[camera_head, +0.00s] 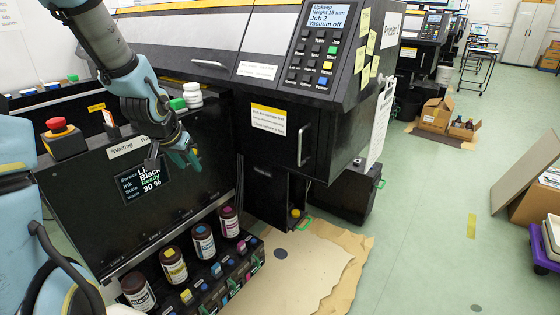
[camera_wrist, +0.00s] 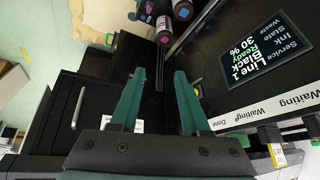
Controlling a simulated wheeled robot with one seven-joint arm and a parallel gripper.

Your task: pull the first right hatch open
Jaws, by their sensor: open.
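The right hatch (camera_head: 282,135) is a black panel on the printer's front, with a vertical metal handle (camera_head: 303,148) and a white-and-yellow label. It looks shut. In the wrist view the hatch (camera_wrist: 98,95) and its handle (camera_wrist: 78,108) lie left of the fingers. My gripper (camera_head: 184,158) hangs in front of the dark ink station, left of the hatch and apart from the handle. In the wrist view its two green fingers (camera_wrist: 160,76) are spread with nothing between them.
The ink station's display (camera_head: 142,181) is behind my gripper. Several ink bottles (camera_head: 203,241) stand in a row below it. A red stop button (camera_head: 62,138) is on its left. Brown cardboard (camera_head: 320,262) lies on the floor before the printer. Green floor to the right is mostly free.

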